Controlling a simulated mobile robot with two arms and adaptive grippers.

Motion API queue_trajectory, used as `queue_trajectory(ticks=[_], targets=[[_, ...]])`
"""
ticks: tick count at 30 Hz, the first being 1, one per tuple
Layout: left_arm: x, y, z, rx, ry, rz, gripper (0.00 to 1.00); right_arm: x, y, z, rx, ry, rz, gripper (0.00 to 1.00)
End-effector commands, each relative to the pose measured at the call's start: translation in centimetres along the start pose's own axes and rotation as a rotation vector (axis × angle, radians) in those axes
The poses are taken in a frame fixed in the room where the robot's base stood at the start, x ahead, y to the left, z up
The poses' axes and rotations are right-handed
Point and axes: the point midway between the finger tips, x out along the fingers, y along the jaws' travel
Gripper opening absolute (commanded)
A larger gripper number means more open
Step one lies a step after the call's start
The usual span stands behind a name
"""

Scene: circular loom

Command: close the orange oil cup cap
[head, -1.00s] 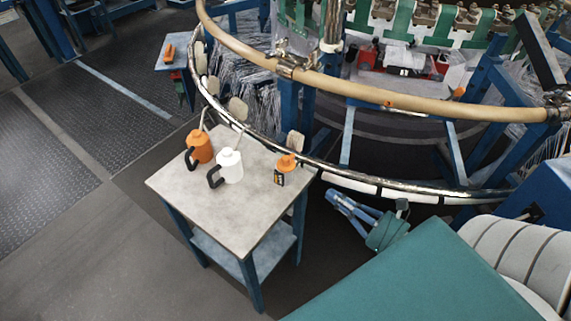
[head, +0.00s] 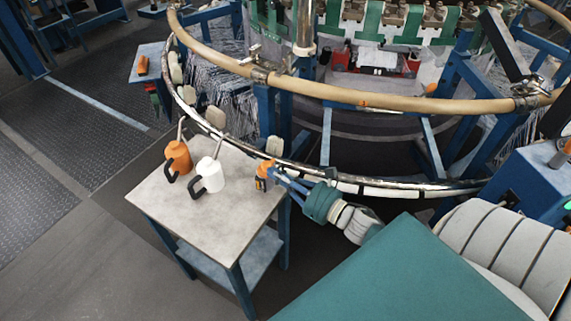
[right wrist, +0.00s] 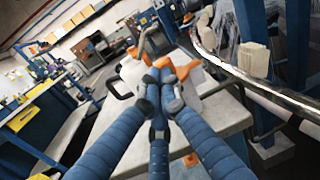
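The orange oil cup (head: 263,171) is a small orange and dark piece at the right edge of the grey table (head: 200,219) in the head view. My right gripper (head: 277,181) is at it from the right, its blue fingers reaching to its side and partly covering it. In the right wrist view my right gripper (right wrist: 163,74) has its fingertips close together, with orange parts (right wrist: 182,69) just beyond them. The fingertips hide much of the cup, so a firm hold cannot be told. My left gripper is not in view.
An orange oil can (head: 178,157) and a white can (head: 211,176), both with black handles, stand on the left of the table. The loom's metal ring (head: 330,178) curves close behind the table. The table's front is clear.

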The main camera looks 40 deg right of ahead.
Motion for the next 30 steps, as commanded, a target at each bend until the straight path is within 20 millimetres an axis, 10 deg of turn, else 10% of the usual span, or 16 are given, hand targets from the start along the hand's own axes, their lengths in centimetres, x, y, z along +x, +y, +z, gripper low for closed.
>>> queue_trajectory(ticks=[30], targets=[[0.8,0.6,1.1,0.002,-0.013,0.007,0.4,1.9,0.7,0.1,-0.001,-0.003,-0.169,0.0]])
